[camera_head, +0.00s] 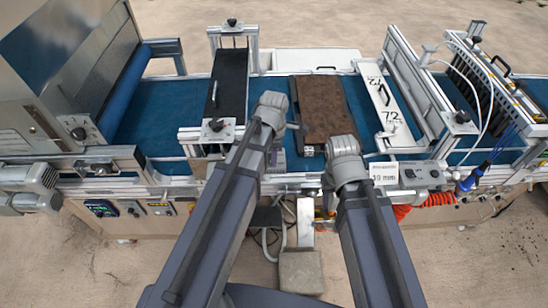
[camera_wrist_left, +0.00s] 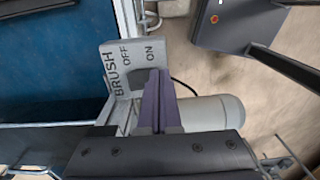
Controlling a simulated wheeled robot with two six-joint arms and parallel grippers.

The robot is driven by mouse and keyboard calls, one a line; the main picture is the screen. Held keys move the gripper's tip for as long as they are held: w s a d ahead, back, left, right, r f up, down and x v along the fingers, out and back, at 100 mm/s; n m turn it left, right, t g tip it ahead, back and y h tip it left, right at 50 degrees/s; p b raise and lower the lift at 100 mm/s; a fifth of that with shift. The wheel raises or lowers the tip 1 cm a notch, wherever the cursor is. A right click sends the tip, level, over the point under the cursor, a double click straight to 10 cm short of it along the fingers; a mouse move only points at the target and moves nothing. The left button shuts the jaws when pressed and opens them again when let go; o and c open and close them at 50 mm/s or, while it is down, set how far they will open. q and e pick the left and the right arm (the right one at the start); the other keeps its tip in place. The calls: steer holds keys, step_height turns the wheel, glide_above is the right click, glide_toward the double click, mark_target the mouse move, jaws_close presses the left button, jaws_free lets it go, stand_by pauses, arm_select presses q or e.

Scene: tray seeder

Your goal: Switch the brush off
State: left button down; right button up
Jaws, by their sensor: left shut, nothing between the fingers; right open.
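The brush switch box (camera_wrist_left: 117,68) is grey and lettered BRUSH, OFF and ON in the left wrist view. It sits at the edge of the machine beside the blue belt. My left gripper (camera_wrist_left: 158,72) is shut and empty, its fingers in front of the box's lower right, close to the ON lettering. The fingers cover part of the box, so the switch position and any contact are not clear. In the head view the left wrist (camera_head: 270,108) hides most of this area. My right gripper (camera_head: 326,205) is open and largely hidden below its wrist at the machine's front.
A brown, soil-coloured tray (camera_head: 330,106) lies on the blue belt (camera_head: 172,115). A white bar marked 72 (camera_head: 390,106) stands right of it. A grey cylinder (camera_wrist_left: 212,112) lies close to the left fingers. Cables and a red coiled hose (camera_head: 435,200) run along the front.

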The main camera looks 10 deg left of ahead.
arm_select(q)
steer(key=shift+s+f, duration=0.2)
steer(key=shift+f, duration=0.05)
steer(key=shift+t+b, duration=0.3)
steer(key=shift+w+r, duration=0.1)
steer(key=shift+w, duration=0.15)
steer(key=shift+w+a+r+p, duration=0.15)
steer(key=shift+w+r+p, duration=0.15)
steer(key=shift+w+p, duration=0.25)
steer(key=shift+r, duration=0.1)
